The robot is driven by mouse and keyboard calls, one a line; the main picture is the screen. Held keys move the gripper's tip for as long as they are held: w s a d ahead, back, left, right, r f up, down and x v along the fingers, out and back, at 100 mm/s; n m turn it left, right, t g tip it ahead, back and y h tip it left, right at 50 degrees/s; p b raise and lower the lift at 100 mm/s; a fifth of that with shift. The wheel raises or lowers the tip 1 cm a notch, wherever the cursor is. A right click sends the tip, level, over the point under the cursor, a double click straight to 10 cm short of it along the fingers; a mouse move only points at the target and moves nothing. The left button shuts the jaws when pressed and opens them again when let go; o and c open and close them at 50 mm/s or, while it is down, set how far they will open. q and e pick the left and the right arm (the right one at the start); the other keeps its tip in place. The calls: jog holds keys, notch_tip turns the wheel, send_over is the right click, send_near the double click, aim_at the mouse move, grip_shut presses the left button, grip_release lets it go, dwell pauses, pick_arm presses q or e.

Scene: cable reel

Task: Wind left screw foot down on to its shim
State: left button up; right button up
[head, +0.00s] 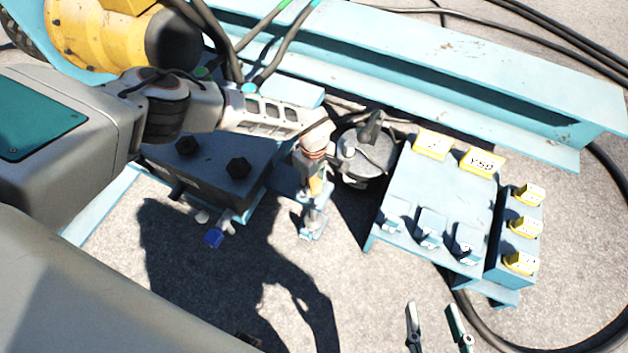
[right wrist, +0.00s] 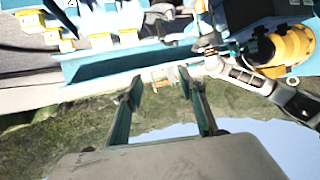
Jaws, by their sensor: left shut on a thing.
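The left screw foot (head: 314,218) stands near the middle of the head view, a slim upright part with a pale blue lower end near the ground. My left gripper (head: 316,134) comes in from the left and is shut on the top of this screw foot. The fingers hide part of that top. A shim under the foot cannot be made out clearly. My right gripper (head: 437,328) is open and empty at the bottom edge of the head view. Its two spread fingers also show in the right wrist view (right wrist: 162,108), with nothing between them.
A grey round pot (head: 366,155) stands close right. Beyond it is a blue stand (head: 440,195) with yellow labels. A blue beam (head: 480,75) runs behind.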

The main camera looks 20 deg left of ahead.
pick_arm(q)
jog(key=m, duration=0.4)
jog(key=shift+s+a+f, duration=0.1)
jog(key=shift+a+f, duration=0.15)
jog(key=shift+m+b, duration=0.3)
jog(key=shift+m, duration=1.3)
jog(key=shift+r, duration=0.1)
jog(key=o, duration=1)
jog(key=shift+d+r, duration=0.1)
jog(key=shift+d, duration=0.05)
